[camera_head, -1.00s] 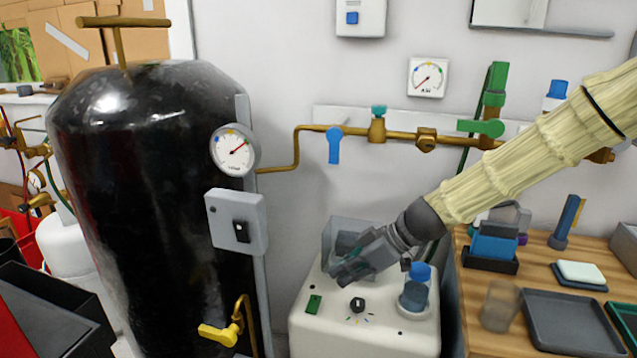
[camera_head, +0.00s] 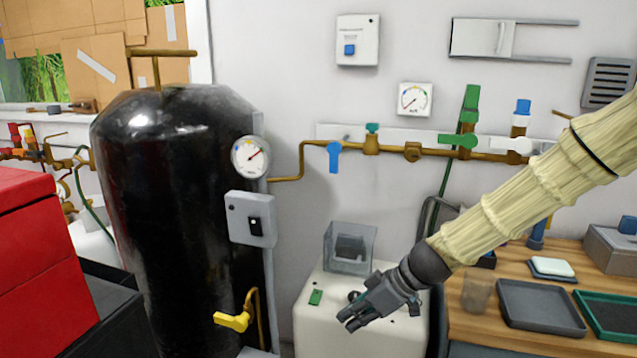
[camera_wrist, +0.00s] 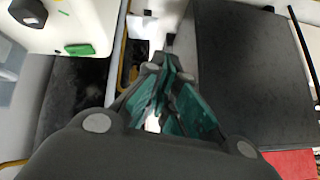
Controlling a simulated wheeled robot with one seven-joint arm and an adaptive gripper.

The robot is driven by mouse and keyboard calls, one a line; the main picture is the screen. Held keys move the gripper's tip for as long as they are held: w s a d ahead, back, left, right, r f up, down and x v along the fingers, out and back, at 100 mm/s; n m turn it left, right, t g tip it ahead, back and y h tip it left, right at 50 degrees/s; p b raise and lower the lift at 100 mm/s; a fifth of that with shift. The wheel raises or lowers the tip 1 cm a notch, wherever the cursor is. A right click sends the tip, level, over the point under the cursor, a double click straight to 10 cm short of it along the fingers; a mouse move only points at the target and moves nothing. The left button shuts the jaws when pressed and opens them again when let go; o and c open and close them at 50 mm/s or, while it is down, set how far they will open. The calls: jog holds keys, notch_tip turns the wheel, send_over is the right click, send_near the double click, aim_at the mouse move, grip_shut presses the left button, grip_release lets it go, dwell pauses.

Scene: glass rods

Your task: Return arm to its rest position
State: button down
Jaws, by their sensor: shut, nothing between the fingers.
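My arm comes in from the right in the head view, in a cream ribbed sleeve. My gripper (camera_head: 358,315) is at its lower left end, in front of and above the white cabinet (camera_head: 318,333). In the wrist view my gripper (camera_wrist: 158,110) points down past the cabinet edge with its fingers together and nothing between them. The cabinet top carries a clear box (camera_head: 350,248), a green switch (camera_head: 316,297) and a dark knob partly hidden behind my gripper. The green switch also shows in the wrist view (camera_wrist: 79,50).
A black tank (camera_head: 175,200) with a yellow-handled tap (camera_head: 232,320) stands left of the cabinet. A red box (camera_head: 40,260) is at the far left. A wooden bench (camera_head: 480,325) with trays (camera_head: 540,307) is at the right. Brass piping (camera_head: 385,147) crosses the wall.

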jog(key=s+d+f+m+h, duration=0.25)
jog(key=s+f, duration=0.25)
jog(key=f, duration=0.4)
jog(key=s+d+f+m+g+h, duration=0.1)
jog(key=s+d+f+m, duration=0.15)
jog(key=s+f, duration=0.4)
jog(key=s+d+f+m+h, duration=0.2)
jog(key=s+d+f, duration=0.15)
jog(key=f, duration=0.65)
jog(key=s+d+f+m+h, duration=0.1)
jog(key=s+d+f+m, duration=0.2)
jog(key=s+f, duration=0.55)
jog(key=s+d+f+m+h, duration=0.2)
jog(key=s+d+f+m, duration=0.15)
jog(key=s, duration=0.95)
notch_tip(320, 180, up, 17)
jog(key=p, duration=1.7)
jog(key=shift+f+g, duration=0.2)
jog(key=shift+g, duration=0.1)
jog(key=shift+w+d+y, duration=0.1)
jog(key=shift+y, duration=0.15)
